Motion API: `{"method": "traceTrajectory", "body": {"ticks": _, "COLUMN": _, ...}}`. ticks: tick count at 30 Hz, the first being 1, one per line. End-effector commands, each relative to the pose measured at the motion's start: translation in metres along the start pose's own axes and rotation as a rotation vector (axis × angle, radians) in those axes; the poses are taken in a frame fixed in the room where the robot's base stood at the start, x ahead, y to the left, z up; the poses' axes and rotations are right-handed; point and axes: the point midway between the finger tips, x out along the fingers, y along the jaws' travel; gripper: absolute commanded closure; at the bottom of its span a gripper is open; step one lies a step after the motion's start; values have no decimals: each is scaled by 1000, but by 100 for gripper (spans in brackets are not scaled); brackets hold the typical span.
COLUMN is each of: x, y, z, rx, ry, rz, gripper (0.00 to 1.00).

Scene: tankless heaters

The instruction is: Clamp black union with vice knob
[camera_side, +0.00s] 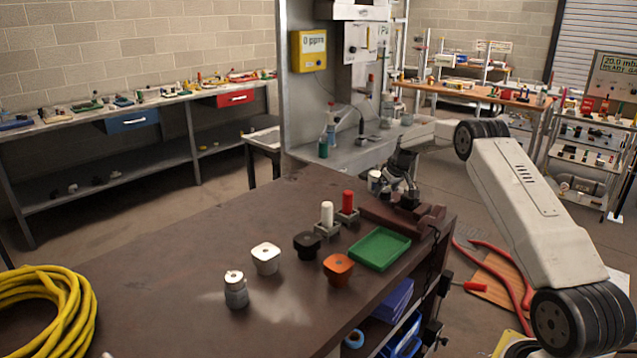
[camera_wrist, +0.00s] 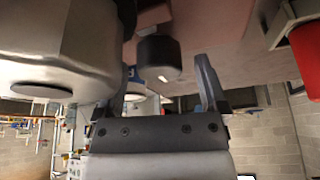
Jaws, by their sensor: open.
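The reddish-brown vice (camera_side: 425,218) sits at the far right corner of the dark bench. My gripper (camera_side: 400,190) is just above and behind it in the side view, with its fingers partly blending into the dark parts there. In the wrist view my gripper (camera_wrist: 170,78) is open. A black cylinder (camera_wrist: 158,55) appears between the fingertips, apart from both, in front of a reddish block (camera_wrist: 154,18). I cannot tell if this cylinder is the black union or the vice knob. A black cup-shaped piece (camera_side: 306,244) stands on the bench.
A green tray (camera_side: 380,249), a red-topped post (camera_side: 347,203), a white-topped post (camera_side: 327,216), an orange cup (camera_side: 338,269), a white cup (camera_side: 266,259) and a grey fitting (camera_side: 236,290) stand on the bench. A pale cylinder (camera_side: 375,181) is close left of my gripper.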

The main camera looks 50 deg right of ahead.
Motion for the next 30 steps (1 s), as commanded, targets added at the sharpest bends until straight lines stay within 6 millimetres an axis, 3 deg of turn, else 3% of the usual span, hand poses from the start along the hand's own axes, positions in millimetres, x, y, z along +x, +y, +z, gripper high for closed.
{"method": "traceTrajectory", "body": {"ticks": 5, "x": 0, "y": 0, "z": 0, "rx": 0, "ry": 1, "rz": 0, "gripper": 8}}
{"method": "traceTrajectory", "body": {"ticks": 8, "x": 0, "y": 0, "z": 0, "rx": 0, "ry": 1, "rz": 0, "gripper": 33}}
{"method": "traceTrajectory", "body": {"ticks": 14, "x": 0, "y": 0, "z": 0, "rx": 0, "ry": 1, "rz": 0, "gripper": 97}}
{"method": "traceTrajectory", "body": {"ticks": 15, "x": 0, "y": 0, "z": 0, "rx": 0, "ry": 1, "rz": 0, "gripper": 100}}
{"method": "traceTrajectory", "body": {"ticks": 30, "x": -1, "y": 0, "z": -1, "rx": 72, "ry": 0, "rz": 30, "gripper": 100}}
